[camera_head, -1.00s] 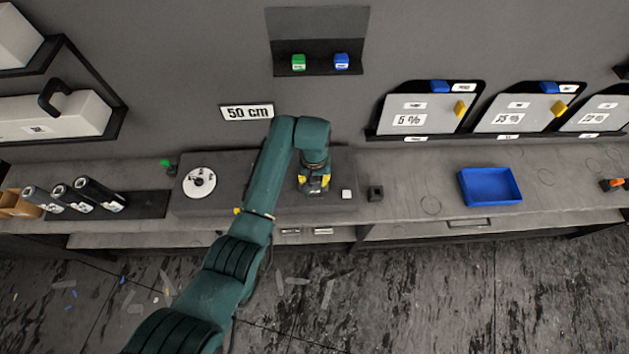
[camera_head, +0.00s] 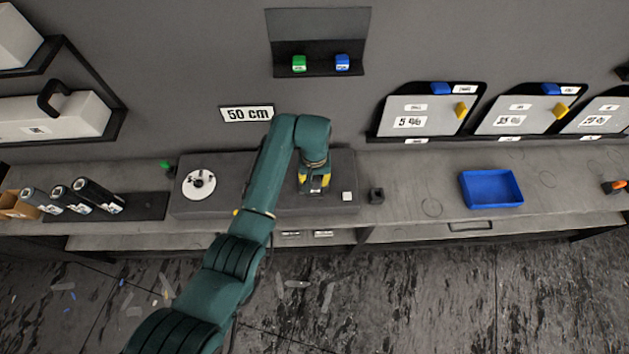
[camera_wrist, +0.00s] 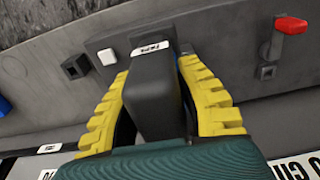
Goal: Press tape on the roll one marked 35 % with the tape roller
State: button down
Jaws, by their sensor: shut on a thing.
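My gripper (camera_head: 315,183) is over the dark raised bench section, its yellow fingers pointing down. In the wrist view my gripper (camera_wrist: 160,95) is shut on a dark block-shaped tool (camera_wrist: 155,92), likely the tape roller. A small white label at its far end seems to read "TAPE". The tool is mostly hidden in the head view. Three black rolls (camera_head: 75,196) lie side by side on a black mat at the far left, well away from my gripper. Their white end labels are too small to read, so I cannot tell which is marked 35 %.
A white disc (camera_head: 199,183) sits left of my arm. A white button (camera_head: 347,196) and a small black box (camera_head: 376,195) are right of my gripper. A red lever (camera_wrist: 291,25) shows in the wrist view. A blue tray (camera_head: 490,188) stands right. Wall racks hold panels (camera_head: 420,115).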

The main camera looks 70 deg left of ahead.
aim_at(315, 196)
jog(key=shift+w+a+b, duration=0.2)
jog(key=shift+a+b, duration=0.45)
jog(key=shift+b, duration=0.1)
jog(key=shift+w+a+b, duration=0.2)
jog(key=shift+a+b, duration=0.4)
jog(key=shift+b, duration=0.1)
dwell(0.8)
jog(key=shift+s+d+r+p, duration=0.1)
jog(key=shift+d+r+p, duration=0.25)
jog(key=shift+p, duration=0.5)
jog(key=d+p, duration=0.2)
jog(key=p, duration=0.1)
jog(key=shift+s+d+f, duration=0.1)
jog(key=shift+s, duration=0.25)
jog(key=d+p, duration=0.2)
jog(key=shift+s+d+p, duration=0.2)
jog(key=shift+s+p, duration=0.15)
jog(key=shift+p, duration=0.05)
jog(key=shift+s+d+f, duration=0.1)
jog(key=shift+d+f, duration=0.1)
jog(key=shift+f, duration=0.05)
